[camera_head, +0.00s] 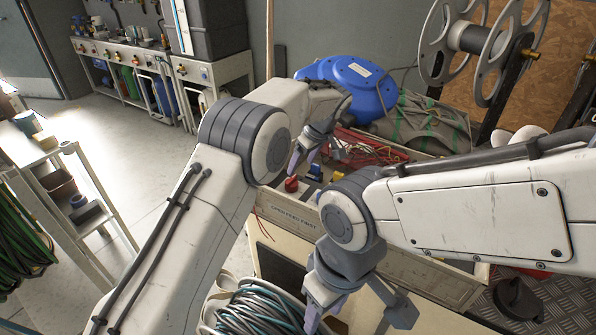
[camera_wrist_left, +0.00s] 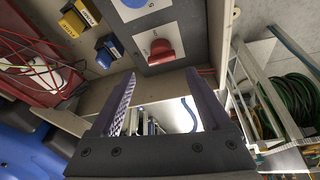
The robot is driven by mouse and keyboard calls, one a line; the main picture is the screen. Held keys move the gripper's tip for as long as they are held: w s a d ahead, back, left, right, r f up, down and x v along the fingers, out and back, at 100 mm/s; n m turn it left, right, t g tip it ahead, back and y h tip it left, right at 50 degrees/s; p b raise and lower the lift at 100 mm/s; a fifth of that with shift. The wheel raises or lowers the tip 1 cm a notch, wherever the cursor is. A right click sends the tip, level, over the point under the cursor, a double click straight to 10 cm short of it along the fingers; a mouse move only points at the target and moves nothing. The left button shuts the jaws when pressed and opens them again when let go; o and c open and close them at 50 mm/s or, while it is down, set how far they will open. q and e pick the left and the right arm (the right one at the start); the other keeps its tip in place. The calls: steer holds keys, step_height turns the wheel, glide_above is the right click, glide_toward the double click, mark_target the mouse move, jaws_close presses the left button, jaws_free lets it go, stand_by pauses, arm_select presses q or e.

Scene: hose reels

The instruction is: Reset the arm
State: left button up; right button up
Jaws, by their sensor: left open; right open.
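My left gripper (camera_head: 314,157) is open and empty. It hangs above the control panel at the left end of the workbench. In the left wrist view its two fingers (camera_wrist_left: 160,78) stand wide apart with nothing between them. A red knob (camera_wrist_left: 160,51) on a white plate lies just beyond the fingertips; it also shows in the head view (camera_head: 291,184), below the gripper. My right gripper (camera_head: 356,318) is open, pointing down at the bottom of the head view, over the front of the bench near a coiled hose (camera_head: 260,312). No object shows between its fingers.
A blue hose reel (camera_head: 352,76) and red cables (camera_head: 375,150) lie behind the grippers. A large metal reel (camera_head: 470,40) stands at the back right. A shelf cart (camera_head: 75,185) with green hose stands at left. Open floor (camera_head: 145,140) lies between cart and bench.

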arm_select(q)
steer(key=shift+s+d+r, duration=0.1)
steer(key=shift+s+r, duration=0.05)
steer(key=shift+r, duration=0.25)
steer(key=s+r+m+g+h+p, duration=0.1)
steer(key=s+r+m+p, duration=0.25)
steer(key=s+r, duration=0.4)
steer(key=s+r+m+h+p, duration=0.15)
steer(key=s+r+m, duration=0.25)
steer(key=s, duration=0.6)
steer(key=s+a+m+g+p, duration=0.1)
steer(key=s+a+m, duration=0.3)
steer(key=s, duration=0.7)
steer(key=s+a+r+m+g+h+p, duration=0.1)
steer(key=s+a+m+p, duration=0.3)
steer(key=s, duration=0.8)
steer(key=shift+s+r, duration=0.3)
steer(key=shift+s+a+f+h, duration=0.15)
steer(key=shift+s+h, duration=0.1)
steer(key=shift+c, duration=0.3)
